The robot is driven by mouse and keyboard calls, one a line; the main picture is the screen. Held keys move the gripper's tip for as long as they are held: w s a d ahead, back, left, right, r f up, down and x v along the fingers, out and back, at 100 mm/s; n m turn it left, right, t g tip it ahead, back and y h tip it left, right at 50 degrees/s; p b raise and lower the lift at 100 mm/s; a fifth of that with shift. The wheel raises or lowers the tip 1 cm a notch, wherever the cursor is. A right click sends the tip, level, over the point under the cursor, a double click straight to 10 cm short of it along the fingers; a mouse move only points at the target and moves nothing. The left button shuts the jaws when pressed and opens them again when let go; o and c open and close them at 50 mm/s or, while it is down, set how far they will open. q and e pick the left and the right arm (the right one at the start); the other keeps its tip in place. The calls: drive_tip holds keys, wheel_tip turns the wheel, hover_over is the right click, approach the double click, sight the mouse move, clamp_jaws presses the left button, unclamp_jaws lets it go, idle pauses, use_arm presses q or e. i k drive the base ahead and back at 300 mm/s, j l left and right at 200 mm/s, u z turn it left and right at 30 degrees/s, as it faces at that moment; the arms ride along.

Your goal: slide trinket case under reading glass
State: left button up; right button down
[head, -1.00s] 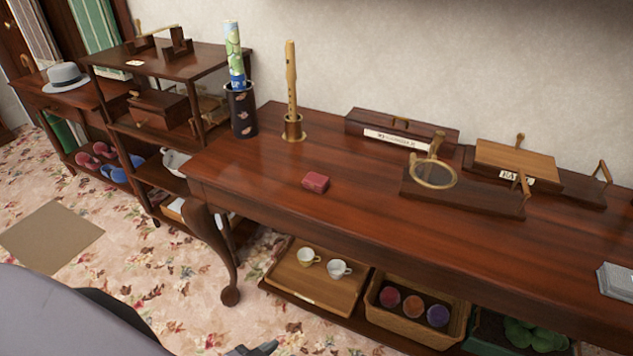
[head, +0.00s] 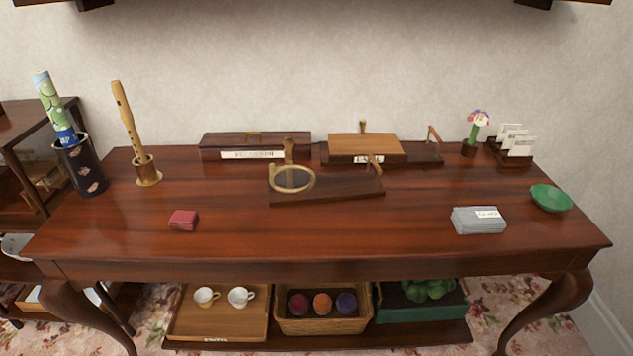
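A small red case (head: 184,220), which looks like the trinket case, lies on the left front part of the wooden table (head: 330,236). The reading glass (head: 292,180) is a round lens in a brass ring on a brass post, held over the left part of a dark wooden stand (head: 335,193) near the table's middle. The red case is apart from the stand, to its left and nearer the front edge. Neither gripper shows in the head view.
A grey box (head: 479,220) and a green bowl (head: 551,198) are at the right. Behind the stand are a long dark box (head: 255,146) and a wooden slope (head: 366,147). A recorder in a brass holder (head: 147,172) stands at the left. The front middle is clear.

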sight(186, 220)
drive_tip(key=j+z, duration=0.35)
drive_tip(key=j, duration=0.45)
drive_tip(key=j+z, duration=0.35)
drive_tip(key=j, duration=0.4)
drive_tip(key=k, duration=0.05)
